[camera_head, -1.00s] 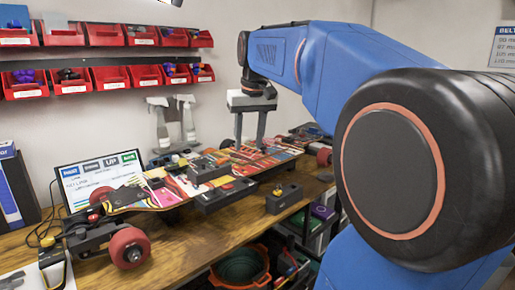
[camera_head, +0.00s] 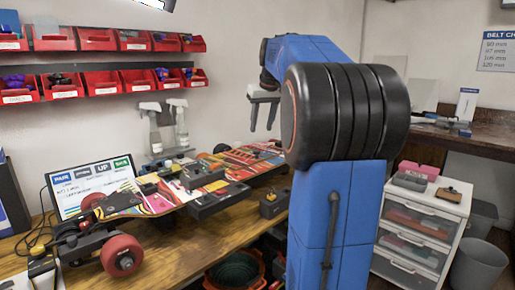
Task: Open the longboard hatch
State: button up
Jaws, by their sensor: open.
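The longboard (camera_head: 240,158) lies upside down or raised on the workbench, with a bright multicoloured deck and red wheels (camera_head: 122,255). Dark box-like parts sit on it, one grey-black block (camera_head: 202,175) on top and one dark case (camera_head: 217,200) at its front edge. I cannot tell which part is the hatch. My gripper (camera_head: 263,120) is open and empty, fingers pointing down, above the right part of the board and apart from it. My arm hides the board's right end.
A small dark block (camera_head: 274,202) stands on the wooden bench (camera_head: 190,250) in front of the board. A screen (camera_head: 92,185) and spray bottles (camera_head: 152,125) stand behind. Red bins (camera_head: 135,80) line the wall. A white drawer unit (camera_head: 425,225) stands at right.

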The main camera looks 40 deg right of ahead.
aim_at(257, 151)
jog(key=x, duration=1.1)
grip_shut()
